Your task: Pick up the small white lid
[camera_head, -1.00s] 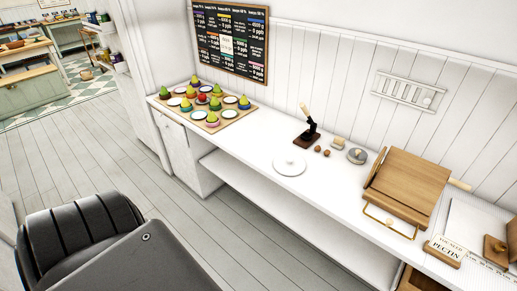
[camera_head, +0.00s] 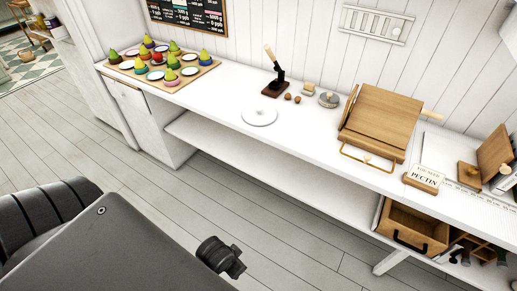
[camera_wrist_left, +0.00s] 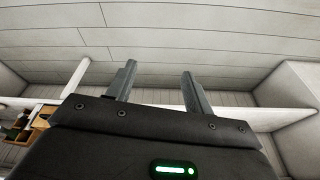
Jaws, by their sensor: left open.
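A round white lid (camera_head: 259,117) with a small knob on top lies flat on the white counter (camera_head: 225,100) in the head view. It sits in front of a small black-and-wood tool, with clear counter to its left. My left gripper (camera_wrist_left: 158,82) shows in the left wrist view, with its two grey fingers apart and nothing between them. The lid is not visible in the wrist view. Neither gripper can be made out in the head view, so the gap between gripper and lid cannot be told.
A wooden board with several coloured cone-shaped pieces (camera_head: 172,73) stands left. Behind the lid are the tool (camera_head: 278,75), small brown balls (camera_head: 292,98) and a grey round container (camera_head: 329,98). A wooden stand (camera_head: 380,120) is right; a lower shelf (camera_head: 270,165) runs below.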

